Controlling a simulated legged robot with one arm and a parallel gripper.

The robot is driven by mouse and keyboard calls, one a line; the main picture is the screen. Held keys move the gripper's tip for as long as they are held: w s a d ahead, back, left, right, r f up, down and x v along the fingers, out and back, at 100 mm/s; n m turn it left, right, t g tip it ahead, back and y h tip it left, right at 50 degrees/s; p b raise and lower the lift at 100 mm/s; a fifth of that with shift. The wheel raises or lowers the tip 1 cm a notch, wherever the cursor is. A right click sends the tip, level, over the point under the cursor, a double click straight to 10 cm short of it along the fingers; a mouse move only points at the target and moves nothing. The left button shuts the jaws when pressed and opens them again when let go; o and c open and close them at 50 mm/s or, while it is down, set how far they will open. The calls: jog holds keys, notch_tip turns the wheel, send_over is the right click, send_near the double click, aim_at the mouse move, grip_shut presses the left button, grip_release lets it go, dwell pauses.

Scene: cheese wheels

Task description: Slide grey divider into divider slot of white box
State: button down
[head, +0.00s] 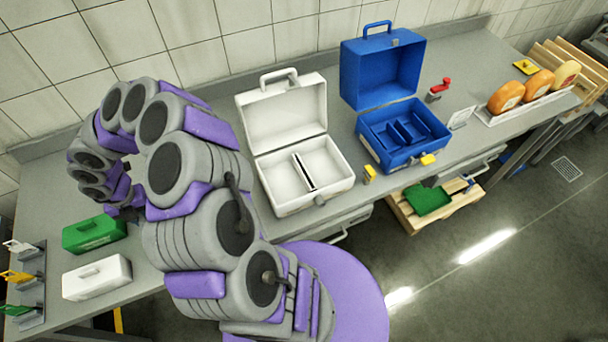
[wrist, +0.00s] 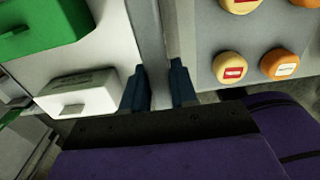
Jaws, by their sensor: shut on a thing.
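The white box (head: 338,177) stands open on the bench in the head view, its lid tipped back. A dark divider slot (head: 304,172) runs across its interior between two empty-looking compartments. In the wrist view my gripper (wrist: 159,82) has its two dark blue fingers around a thin grey upright panel, which looks like the grey divider (wrist: 151,45), seen nearly edge-on. In the head view my arm's links hide most of the gripper and the divider, left of the white box. The gripper is apart from the box.
A blue open box (head: 385,75) with compartments stands right of the white box. A green case (head: 94,234) and a white case (head: 96,278) lie at the bench's left end, beside a small rack (head: 30,285). Cheese wheels (head: 506,97) sit on a tray at far right.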

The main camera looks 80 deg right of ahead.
jog(key=shift+r+p, duration=0.65)
jog(key=shift+r, duration=0.3)
jog(key=shift+r+p, duration=1.35)
jog(key=shift+r, duration=0.15)
jog(key=shift+s+d+f, duration=0.1)
jog(key=shift+f, duration=0.05)
